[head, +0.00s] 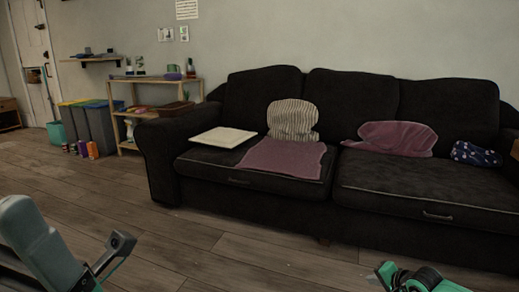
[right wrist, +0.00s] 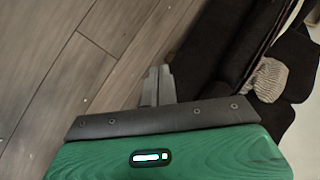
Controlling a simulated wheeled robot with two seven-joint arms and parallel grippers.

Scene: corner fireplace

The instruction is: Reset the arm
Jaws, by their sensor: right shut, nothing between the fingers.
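My right gripper (right wrist: 158,84) is shut and empty in the right wrist view, its two grey fingers together over the wooden floor beside the dark sofa. In the head view, my right gripper (head: 386,274) shows only partly at the bottom edge, in front of the sofa and apart from it. Parts of my left arm show at the lower left of the head view; its fingers cannot be made out.
A black sofa (head: 258,198) spans the middle and right, holding a striped pillow (head: 293,118), purple cloths and a pale flat square (head: 224,137). Bins (head: 97,124) and a wooden shelf (head: 150,81) stand back left. The floor (head: 215,240) before the sofa is clear.

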